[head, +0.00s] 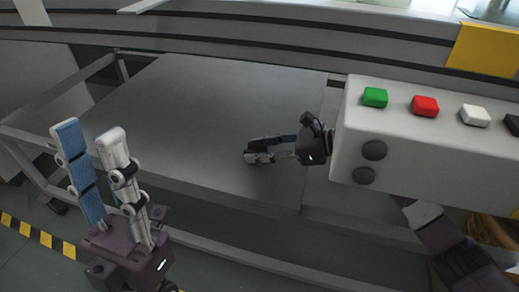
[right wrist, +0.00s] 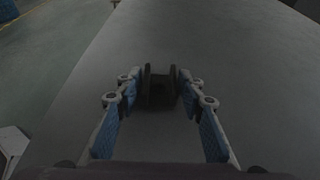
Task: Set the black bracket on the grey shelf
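The grey shelf (head: 200,105) is a broad flat plate in the middle of the head view; its surface also fills most of the right wrist view (right wrist: 230,55). The black bracket (right wrist: 159,90) has two upright sides and stands between the fingertips of my right gripper (right wrist: 159,94). The blue pads close in against both its sides. In the head view my right gripper (head: 258,150) is low over the right part of the shelf, and the bracket is hard to make out there. My left gripper (head: 88,132) is open and empty, pointing up, left of the shelf.
A white control box (head: 425,150) with green, red and white buttons stands at the right, close to my right wrist. A metal frame rail (head: 190,190) runs along the shelf's front. The left and middle of the shelf are bare. Yellow-black tape (head: 38,236) marks the floor.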

